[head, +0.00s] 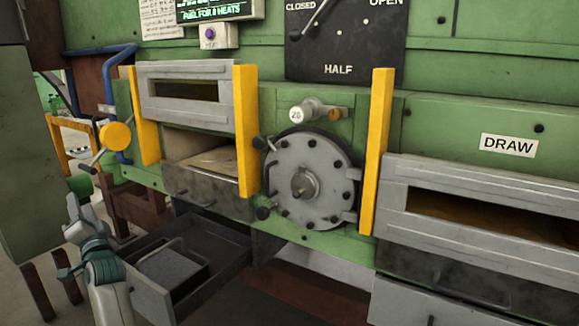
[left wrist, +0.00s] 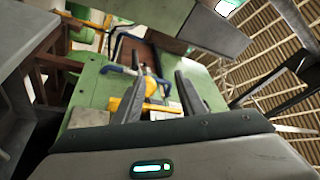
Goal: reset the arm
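My left gripper (head: 70,238) is at the lower left in the head view, raised in front of the furnace and left of the open drawer (head: 148,290). It touches nothing that I can see. In the left wrist view its two dark fingers (left wrist: 160,92) stand apart with nothing between them but background. My right gripper is in neither view.
The green furnace front carries a grey door (head: 185,70) between yellow posts, a round bolted cover (head: 305,180) and a slotted hatch marked DRAW (head: 480,195). The open drawer juts out and holds a grey block (head: 170,268). A green cabinet (head: 30,130) stands at left.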

